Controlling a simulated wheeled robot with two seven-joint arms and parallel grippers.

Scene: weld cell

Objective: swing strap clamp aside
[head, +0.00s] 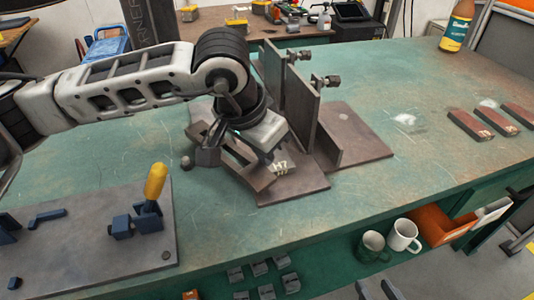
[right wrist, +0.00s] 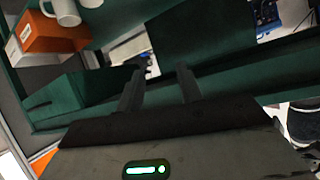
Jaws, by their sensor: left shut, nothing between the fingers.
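A brown steel fixture (head: 355,135) with upright plates stands on the green bench. A dark flat bar, which looks like the strap clamp (head: 258,179), lies low at its left side beside a block marked H7 (head: 282,167). My left gripper (head: 237,153) is shut and empty, low over the bar. The gripper and wrist hide much of the bar and its pivot, so I cannot tell whether they touch. My right gripper (right wrist: 160,78) is open and empty in the right wrist view, away from the fixture, facing the green bench structure.
A grey plate (head: 90,240) with a yellow-handled toggle clamp (head: 154,183) lies at the left front. Several brown bars (head: 468,125) and a bottle (head: 457,27) are at the right. Two mugs (head: 403,235) sit below the front edge.

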